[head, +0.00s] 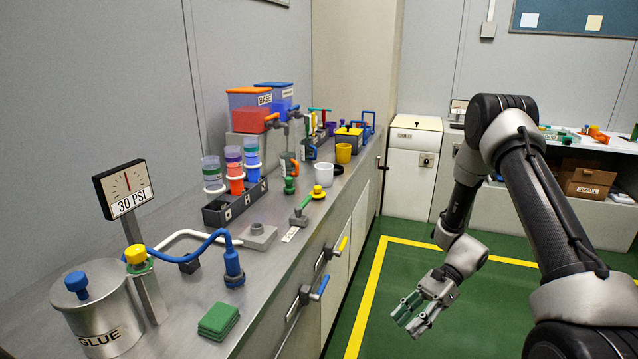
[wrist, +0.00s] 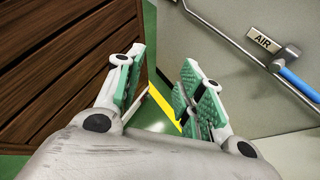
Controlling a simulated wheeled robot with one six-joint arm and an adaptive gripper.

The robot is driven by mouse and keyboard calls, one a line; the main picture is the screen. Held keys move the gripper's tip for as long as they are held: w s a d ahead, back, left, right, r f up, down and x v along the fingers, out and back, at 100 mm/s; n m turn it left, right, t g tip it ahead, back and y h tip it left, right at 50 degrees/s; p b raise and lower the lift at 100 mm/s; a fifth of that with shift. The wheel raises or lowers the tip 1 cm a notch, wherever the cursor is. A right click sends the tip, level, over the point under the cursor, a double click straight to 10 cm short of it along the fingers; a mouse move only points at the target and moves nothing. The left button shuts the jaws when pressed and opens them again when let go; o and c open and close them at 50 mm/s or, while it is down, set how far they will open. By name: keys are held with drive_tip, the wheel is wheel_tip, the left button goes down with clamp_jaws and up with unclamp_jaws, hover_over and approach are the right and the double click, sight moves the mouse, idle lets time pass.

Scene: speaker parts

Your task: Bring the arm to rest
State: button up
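My arm (head: 550,200) reaches up and folds down on the right of the head view, away from the counter. My gripper (head: 415,312) hangs over the green floor, to the right of the counter front. Its fingers point down and left, with a gap between the green pads. In the wrist view my gripper (wrist: 160,85) shows its two green-padded fingers apart with nothing between them. The yellow floor line shows behind the gap.
The metal counter (head: 270,265) carries a glue pot (head: 100,310), a gauge (head: 125,188), a green block stack (head: 218,320) and cups. Valve handles (head: 318,290) stick out from its front. In the wrist view, brown wooden slats (wrist: 70,70) are left and an AIR pipe (wrist: 240,50) right.

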drive_tip(key=s+d+r+n+t+h, duration=0.3)
drive_tip(key=s+d+r+n, duration=0.1)
drive_tip(key=r, duration=0.8)
drive_tip(key=s+d+r+n+t+h, duration=0.4)
drive_tip(key=s+d+r+n, duration=0.1)
drive_tip(key=r, duration=0.7)
drive_tip(key=s+d+r+n+t+h, duration=0.3)
drive_tip(key=s+d+r+n, duration=0.2)
drive_tip(key=r, duration=0.8)
drive_tip(key=shift+s+t, duration=0.4)
drive_tip(key=shift+a+r, duration=0.1)
